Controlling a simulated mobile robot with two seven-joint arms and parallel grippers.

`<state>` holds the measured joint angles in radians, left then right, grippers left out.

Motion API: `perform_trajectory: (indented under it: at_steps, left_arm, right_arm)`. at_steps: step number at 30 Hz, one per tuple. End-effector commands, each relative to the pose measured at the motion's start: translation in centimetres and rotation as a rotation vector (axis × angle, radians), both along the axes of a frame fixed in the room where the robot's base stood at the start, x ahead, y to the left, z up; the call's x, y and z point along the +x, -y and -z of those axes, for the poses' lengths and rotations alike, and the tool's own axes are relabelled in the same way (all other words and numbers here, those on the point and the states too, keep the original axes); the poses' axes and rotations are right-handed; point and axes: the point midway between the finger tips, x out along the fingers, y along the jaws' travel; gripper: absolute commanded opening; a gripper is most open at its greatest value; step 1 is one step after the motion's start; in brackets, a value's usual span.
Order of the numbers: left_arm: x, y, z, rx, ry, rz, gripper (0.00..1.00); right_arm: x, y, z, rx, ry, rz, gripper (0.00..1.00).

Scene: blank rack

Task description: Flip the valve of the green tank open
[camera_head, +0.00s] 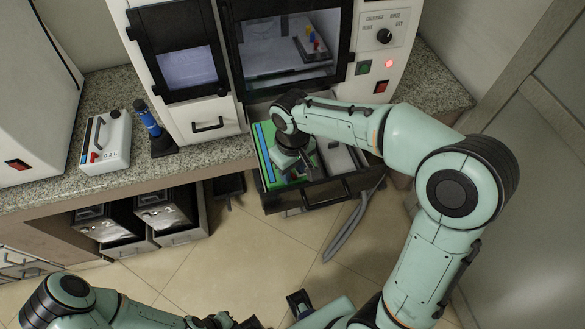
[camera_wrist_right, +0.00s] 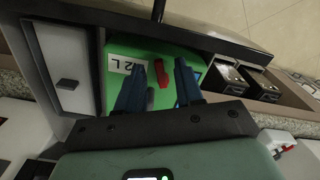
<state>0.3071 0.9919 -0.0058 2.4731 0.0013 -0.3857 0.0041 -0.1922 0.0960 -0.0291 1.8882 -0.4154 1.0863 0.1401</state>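The green tank (camera_head: 273,172) lies in the pulled-out drawer under the white machine, partly hidden by my right gripper (camera_head: 303,172). In the right wrist view the green tank (camera_wrist_right: 180,121) fills the middle, with a white label (camera_wrist_right: 122,65) reading "2 L". Its red valve lever (camera_wrist_right: 161,75) shows between the two spread dark blue fingers of my right gripper (camera_wrist_right: 161,66). The gripper is open; I cannot tell whether a finger touches the lever. My left arm is low in the head view, and its gripper (camera_head: 232,321) is partly cut off at the bottom edge.
The drawer's front wall (camera_head: 318,196) and a grey compartment (camera_wrist_right: 67,55) bound the tank closely. A white box with a red switch (camera_head: 106,142) and a blue-black tool (camera_head: 152,130) stand on the granite counter. Open drawers (camera_head: 110,248) are below left.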

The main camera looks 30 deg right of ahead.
Motion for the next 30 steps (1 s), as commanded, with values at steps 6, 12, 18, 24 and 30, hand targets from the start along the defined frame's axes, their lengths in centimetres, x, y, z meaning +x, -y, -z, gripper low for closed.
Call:
perform_trajectory:
  at_steps: [6, 12, 18, 24, 30]
  left_arm:
    - [0.01, -0.01, -0.02, 0.0, 0.0, 0.0, 0.0]
    - [0.01, -0.01, -0.02, 0.0, 0.0, 0.0, 0.0]
    - [0.05, -0.01, -0.11, 0.0, 0.001, 0.0, 0.0]
    - [0.21, -0.01, -0.42, 0.0, 0.002, 0.0, 0.0]
    - [0.48, 0.0, -0.97, 0.0, 0.006, 0.0, 0.0]
  right_arm:
    - [0.0, 0.0, -0.03, 0.0, 0.0, 0.0, 0.13]
    - [0.0, 0.0, -0.04, 0.0, 0.0, 0.0, 0.0]
    - [0.01, 0.07, -0.08, 0.0, 0.0, -0.021, 0.0]
    - [0.05, 0.28, -0.12, 0.0, -0.001, -0.105, 0.0]
    - [0.19, 0.59, -0.17, 0.0, 0.0, -0.26, 0.0]
